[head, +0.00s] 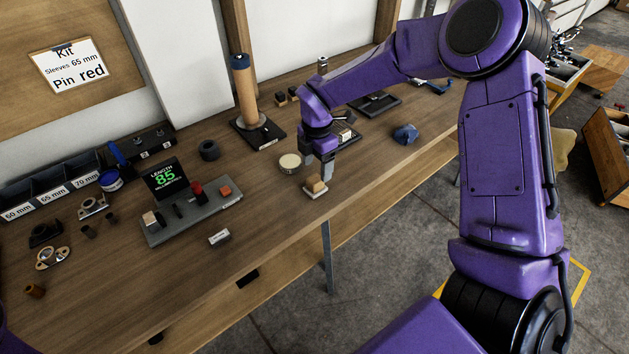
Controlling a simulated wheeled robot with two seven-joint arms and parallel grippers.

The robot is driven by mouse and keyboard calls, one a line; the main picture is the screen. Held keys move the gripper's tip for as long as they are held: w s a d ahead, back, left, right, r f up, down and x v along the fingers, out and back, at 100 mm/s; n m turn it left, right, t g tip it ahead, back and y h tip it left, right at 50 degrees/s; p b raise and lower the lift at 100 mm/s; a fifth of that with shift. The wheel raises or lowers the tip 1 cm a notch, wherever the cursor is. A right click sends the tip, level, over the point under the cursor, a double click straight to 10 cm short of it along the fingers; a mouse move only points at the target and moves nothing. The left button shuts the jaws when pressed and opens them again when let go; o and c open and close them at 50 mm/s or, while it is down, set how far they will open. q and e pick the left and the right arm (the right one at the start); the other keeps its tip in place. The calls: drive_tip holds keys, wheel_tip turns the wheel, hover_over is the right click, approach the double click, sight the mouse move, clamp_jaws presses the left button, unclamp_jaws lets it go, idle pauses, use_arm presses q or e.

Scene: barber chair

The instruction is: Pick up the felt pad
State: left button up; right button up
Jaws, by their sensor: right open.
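A small tan block on a pale, flat base (316,188) lies near the front edge of the wooden bench; it looks like the felt pad, though I cannot be sure. My right gripper (323,172) points down just behind and above it. Its dark fingers are open with nothing seen between them. From this view I cannot tell whether a finger touches the pad. A round cream disc (290,161) lies just left of the gripper. My left gripper is out of view.
A grey fixture with a display reading 85 (190,213) stands left on the bench (270,235). A small light block (219,237) lies before it. A post on a black base (246,95) stands behind. A blue object (405,134) lies to the right.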

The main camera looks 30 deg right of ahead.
sight(315, 178)
wheel_tip(315, 178, down, 6)
drive_tip(key=shift+w+a+f+p, duration=0.1)
drive_tip(key=shift+a+f+p, duration=0.1)
drive_tip(key=shift+p, duration=0.8)
drive_tip(key=c, duration=1.1)
drive_tip(key=shift+o, duration=0.2)
drive_tip(key=shift+r, duration=0.15)
drive_tip(key=shift+r+b, duration=0.3)
drive_tip(key=shift+b, duration=0.15)
drive_tip(key=s+a+r+b, duration=0.5)
drive_tip(key=s+a+r, duration=0.4)
drive_tip(key=r, duration=0.3)
drive_tip(key=shift+s+r, duration=0.15)
drive_tip(key=shift+s, duration=0.75)
